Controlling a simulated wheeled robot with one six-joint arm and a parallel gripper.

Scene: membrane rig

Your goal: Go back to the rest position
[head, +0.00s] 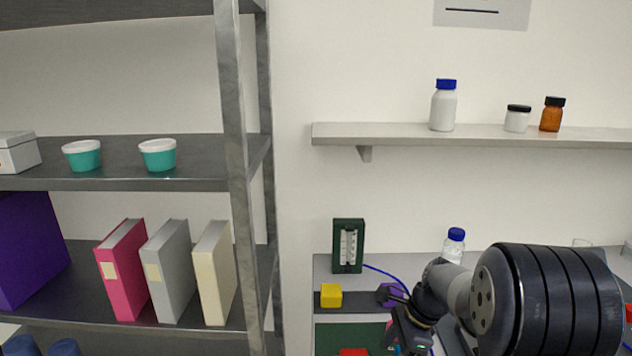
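My arm reaches in from the lower right of the head view, its large black ribbed section in front of the bench. My gripper (408,335) is the dark part at the lower end of the arm, low over the bench. Its fingertips are not clear, so I cannot tell whether it is open or holds anything. A purple piece (391,294) shows just behind and to the left of it. I cannot tell whether they touch.
A yellow block (331,296) sits on a dark strip, with a green-framed gauge (348,246) behind. A blue-capped bottle (454,246) stands behind my arm. A red piece (354,352) is at the bottom edge. A metal shelf rack (237,150) stands left; a wall shelf (470,133) holds bottles.

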